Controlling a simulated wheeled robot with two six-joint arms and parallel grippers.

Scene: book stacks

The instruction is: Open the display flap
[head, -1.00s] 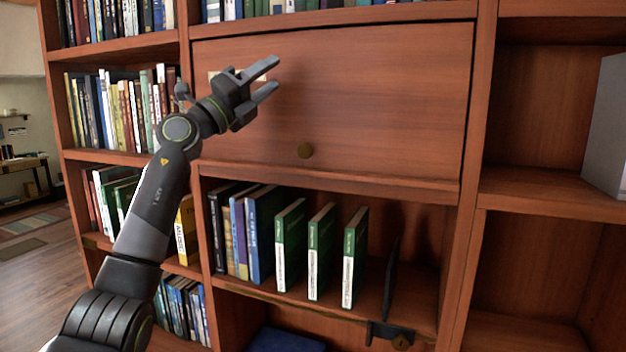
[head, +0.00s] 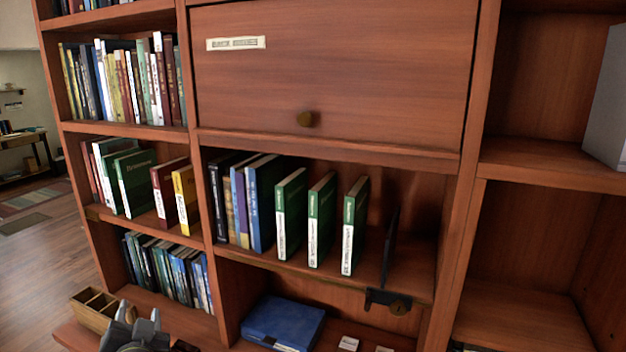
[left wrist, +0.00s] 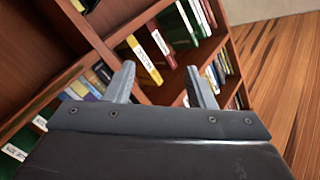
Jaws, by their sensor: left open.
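The display flap (head: 350,75) is a wide reddish-brown wooden panel in the middle bay of the bookcase, upright and shut in the head view. My right gripper is not in view.
Below the flap, a shelf holds several upright books, with green ones (head: 321,220) spaced apart. A blue book (head: 283,322) lies lower down. A wooden organizer box (head: 92,309) stands beside my left gripper.

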